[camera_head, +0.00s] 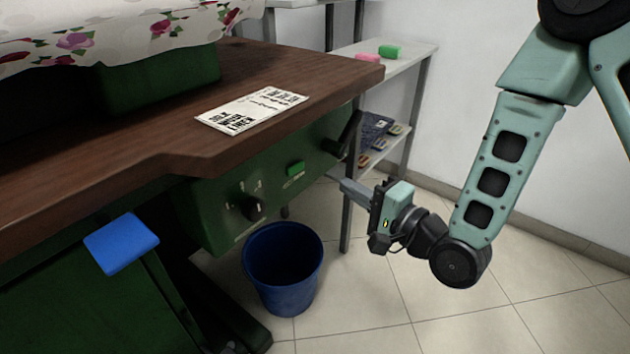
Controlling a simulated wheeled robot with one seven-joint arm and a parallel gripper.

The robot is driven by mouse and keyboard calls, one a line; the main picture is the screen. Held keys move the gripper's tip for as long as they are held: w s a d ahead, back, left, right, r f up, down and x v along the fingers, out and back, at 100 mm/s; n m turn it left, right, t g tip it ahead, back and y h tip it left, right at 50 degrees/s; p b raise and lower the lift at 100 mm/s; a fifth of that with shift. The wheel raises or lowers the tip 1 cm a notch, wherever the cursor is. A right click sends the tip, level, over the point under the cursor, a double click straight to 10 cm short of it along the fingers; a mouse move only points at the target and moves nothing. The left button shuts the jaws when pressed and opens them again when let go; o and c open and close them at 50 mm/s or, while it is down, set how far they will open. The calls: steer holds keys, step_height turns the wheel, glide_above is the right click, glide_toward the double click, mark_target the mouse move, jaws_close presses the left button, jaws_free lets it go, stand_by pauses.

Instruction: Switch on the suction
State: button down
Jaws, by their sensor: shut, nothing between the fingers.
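A green control panel (220,200) hangs under the brown wooden board of an ironing table. On it are a green rocker switch (295,169) with small unreadable marks below, and a black rotary knob (255,208) with marks around it. Which one is the suction control cannot be read from here. My gripper (348,188) is shut and empty, pointing left. In the picture it is to the right of the green switch and apart from it.
A black lever (346,133) sticks out at the panel's right end. A printed card (252,111) lies on the board (130,135). A blue bin (283,268) stands on the floor below. A blue pad (121,243) juts out at left. A shelf (405,58) stands behind.

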mark_target(304, 161)
steer(key=shift+w+a+f+b, duration=0.2)
steer(key=shift+a+f+b, duration=0.15)
steer(key=shift+b, duration=2.3)
steer(key=b+x, duration=0.1)
steer(key=x, duration=0.4)
steer(key=b+x, duration=0.1)
steer(key=x, duration=0.2)
steer(key=shift+s+r+b, duration=0.1)
steer(key=shift+r+b, duration=0.15)
steer(key=shift+b, duration=0.1)
steer(key=shift+w+a+r, duration=0.1)
steer(key=shift+w+a, duration=0.3)
steer(key=shift+w, duration=0.05)
steer(key=shift+w+a, duration=0.1)
steer(key=shift+w, duration=0.15)
